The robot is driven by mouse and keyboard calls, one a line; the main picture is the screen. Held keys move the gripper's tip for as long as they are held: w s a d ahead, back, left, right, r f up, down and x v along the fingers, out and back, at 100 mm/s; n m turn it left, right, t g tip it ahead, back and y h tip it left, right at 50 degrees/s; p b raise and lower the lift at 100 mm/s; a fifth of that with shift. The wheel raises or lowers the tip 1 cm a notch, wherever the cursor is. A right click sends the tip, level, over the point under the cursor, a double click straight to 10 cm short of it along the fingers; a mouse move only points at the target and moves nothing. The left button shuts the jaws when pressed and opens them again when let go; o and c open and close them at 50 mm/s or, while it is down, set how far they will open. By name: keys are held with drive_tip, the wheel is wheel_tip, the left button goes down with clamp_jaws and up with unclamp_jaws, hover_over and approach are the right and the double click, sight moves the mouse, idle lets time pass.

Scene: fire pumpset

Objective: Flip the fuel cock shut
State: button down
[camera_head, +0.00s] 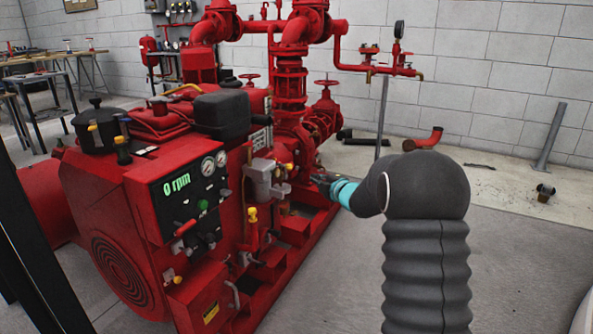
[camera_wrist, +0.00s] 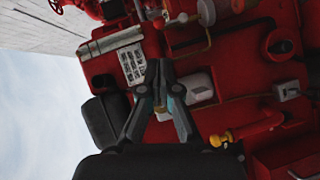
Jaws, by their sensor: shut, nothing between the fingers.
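My gripper (camera_head: 322,180) is at the right side of the red engine set, level with a grey filter-like unit (camera_head: 265,180). In the wrist view my gripper (camera_wrist: 158,68) is shut and empty, its fingers pointing at the engine side. A small yellow part (camera_head: 288,166) sits by the grey unit, close to my gripper; it may be the fuel cock's lever, but its setting is too small to read. In the wrist view a pale yellow part (camera_wrist: 163,115) shows partly behind the fingers. A yellow-topped red fitting (camera_head: 252,215) stands lower, in front of the grey unit.
The control panel (camera_head: 195,193) reads 0 rpm and has gauges. Red pipes and valves (camera_head: 290,85) rise behind my gripper. A thin grey post (camera_head: 382,115) stands behind my arm. The floor at the right is mostly clear.

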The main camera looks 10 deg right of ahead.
drive_tip(key=x, duration=1.4)
drive_tip(key=shift+p, duration=0.4)
drive_tip(key=shift+d, duration=0.15)
